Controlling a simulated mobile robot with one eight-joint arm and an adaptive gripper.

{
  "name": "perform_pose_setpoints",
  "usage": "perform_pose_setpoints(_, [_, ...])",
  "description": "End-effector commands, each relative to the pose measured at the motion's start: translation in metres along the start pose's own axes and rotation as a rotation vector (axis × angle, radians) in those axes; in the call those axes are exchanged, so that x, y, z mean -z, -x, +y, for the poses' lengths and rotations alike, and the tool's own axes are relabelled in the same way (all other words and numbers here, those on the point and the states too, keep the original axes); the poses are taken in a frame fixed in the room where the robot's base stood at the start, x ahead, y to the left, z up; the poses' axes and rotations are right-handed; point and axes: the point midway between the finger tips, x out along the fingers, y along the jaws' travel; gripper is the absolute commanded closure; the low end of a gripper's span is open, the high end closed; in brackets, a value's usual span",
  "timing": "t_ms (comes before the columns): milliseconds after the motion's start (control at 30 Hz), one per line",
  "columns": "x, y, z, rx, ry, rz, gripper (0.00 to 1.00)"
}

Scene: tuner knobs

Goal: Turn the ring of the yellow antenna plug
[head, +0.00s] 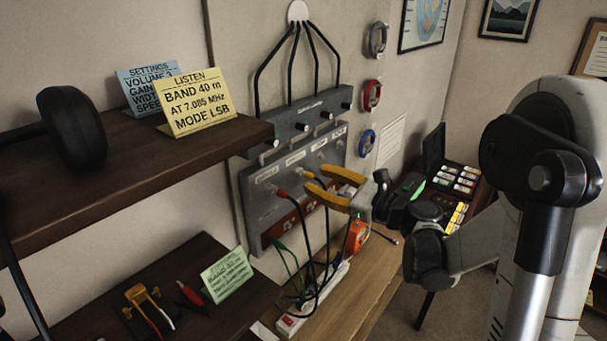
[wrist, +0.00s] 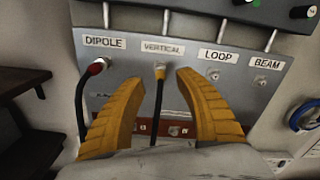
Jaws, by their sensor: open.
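The yellow antenna plug (wrist: 160,70) sits in the socket under the VERTICAL label on a grey panel (wrist: 206,84). A black cable hangs down from it. My gripper (wrist: 160,78) is open, with one yellow finger to each side of the plug and its cable. The fingertips are a little below or in front of the plug; I cannot tell the exact depth, and no contact shows. In the head view my gripper (head: 313,178) reaches toward the panel from the right, and I cannot make out the yellow plug there.
A red plug (wrist: 97,67) with a black cable is under DIPOLE, left of my gripper. LOOP and BEAM sockets are bare. A grey box with knobs (head: 305,122) is above the panel. A wooden shelf (head: 120,170) juts out at left; cables hang below.

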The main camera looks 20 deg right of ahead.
Motion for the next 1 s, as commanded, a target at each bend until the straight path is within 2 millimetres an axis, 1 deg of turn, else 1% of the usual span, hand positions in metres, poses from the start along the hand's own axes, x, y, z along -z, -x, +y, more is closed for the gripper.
perform_pose_setpoints(33, [0.001,-0.010,0.001,-0.003,0.000,-0.001,0.59])
perform_pose_setpoints(100, [0.000,-0.022,0.001,-0.003,0.001,-0.001,0.59])
perform_pose_setpoints(233, [0.000,-0.037,0.000,-0.002,0.001,0.000,0.59])
perform_pose_setpoints(400, [0.000,-0.045,0.000,0.000,0.002,0.001,0.59])
perform_pose_setpoints(633, [0.000,-0.045,0.000,0.000,0.002,0.001,0.61])
perform_pose_setpoints(667, [0.000,-0.045,0.000,0.000,0.002,0.001,0.70])
perform_pose_setpoints(700, [0.000,-0.045,0.000,0.000,0.002,0.001,0.82])
perform_pose_setpoints(767, [0.000,-0.045,0.000,0.000,0.002,0.001,1.00])
perform_pose_setpoints(1000, [0.000,-0.045,0.000,0.000,0.002,0.001,1.00])
